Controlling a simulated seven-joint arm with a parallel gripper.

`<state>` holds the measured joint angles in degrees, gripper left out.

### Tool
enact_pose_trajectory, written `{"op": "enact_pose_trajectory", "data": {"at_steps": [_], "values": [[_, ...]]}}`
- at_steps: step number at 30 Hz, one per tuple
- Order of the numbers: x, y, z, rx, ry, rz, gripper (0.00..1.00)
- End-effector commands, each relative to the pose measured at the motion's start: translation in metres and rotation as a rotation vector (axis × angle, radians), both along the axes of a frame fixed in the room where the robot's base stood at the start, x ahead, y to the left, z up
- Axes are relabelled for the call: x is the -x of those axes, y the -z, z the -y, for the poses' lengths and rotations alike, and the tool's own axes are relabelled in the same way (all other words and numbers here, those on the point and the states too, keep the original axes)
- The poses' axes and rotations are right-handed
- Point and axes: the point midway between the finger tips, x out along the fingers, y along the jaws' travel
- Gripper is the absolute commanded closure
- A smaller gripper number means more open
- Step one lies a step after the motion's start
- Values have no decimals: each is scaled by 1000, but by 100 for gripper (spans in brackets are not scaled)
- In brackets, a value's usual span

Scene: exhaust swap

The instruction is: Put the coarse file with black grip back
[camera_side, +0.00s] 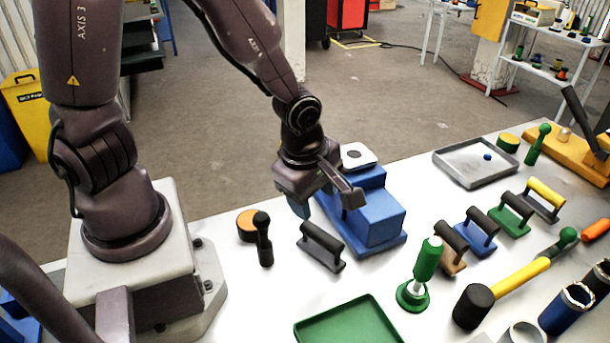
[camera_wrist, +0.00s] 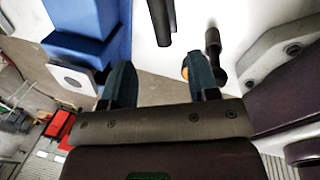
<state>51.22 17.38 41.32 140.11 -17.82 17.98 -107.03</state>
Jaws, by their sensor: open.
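A dark block tool with a black bar grip (camera_side: 322,246), which looks like the coarse file, stands on the white table in front of the blue stepped block. Part of its black grip (camera_wrist: 162,18) shows at the top edge of the wrist view. Similar grip tools stand in a row to the right: brown with black grip (camera_side: 451,247), blue with black grip (camera_side: 476,233), green with black grip (camera_side: 511,214) and grey with yellow grip (camera_side: 542,199). My gripper (camera_side: 325,198) is open and empty above and behind the dark tool; its spread fingers (camera_wrist: 163,80) show in the wrist view.
The blue block (camera_side: 375,222) stands close beside my gripper. A black-handled tool (camera_side: 264,240) and an orange disc (camera_side: 247,224) are to the left. A green tray (camera_side: 350,325), green stamp (camera_side: 426,262) and mallet (camera_side: 474,305) are in front. A grey tray (camera_side: 470,168) is behind.

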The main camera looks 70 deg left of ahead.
Motion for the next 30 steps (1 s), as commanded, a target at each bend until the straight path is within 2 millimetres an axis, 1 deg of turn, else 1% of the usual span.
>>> {"op": "enact_pose_trajectory", "data": {"at_steps": [2, 5, 8, 9, 10, 12, 15, 18, 21, 24, 30], "values": [[1, -9, 2, 27, 71, -5, 45], [5, -31, 5, 74, 275, 0, 45], [11, -66, 4, 94, 584, 55, 45], [15, -82, 2, 80, 722, 89, 45], [18, -94, -1, 60, 825, 116, 45], [27, -122, -8, -20, 1060, 177, 45], [44, -155, -21, -188, 1358, 230, 45], [61, -178, -32, -366, 1586, 224, 45], [74, -191, -40, -502, 1735, 186, 45], [81, -197, -43, -577, 1816, 152, 45], [84, -199, -44, -602, 1849, 136, 45]]}}
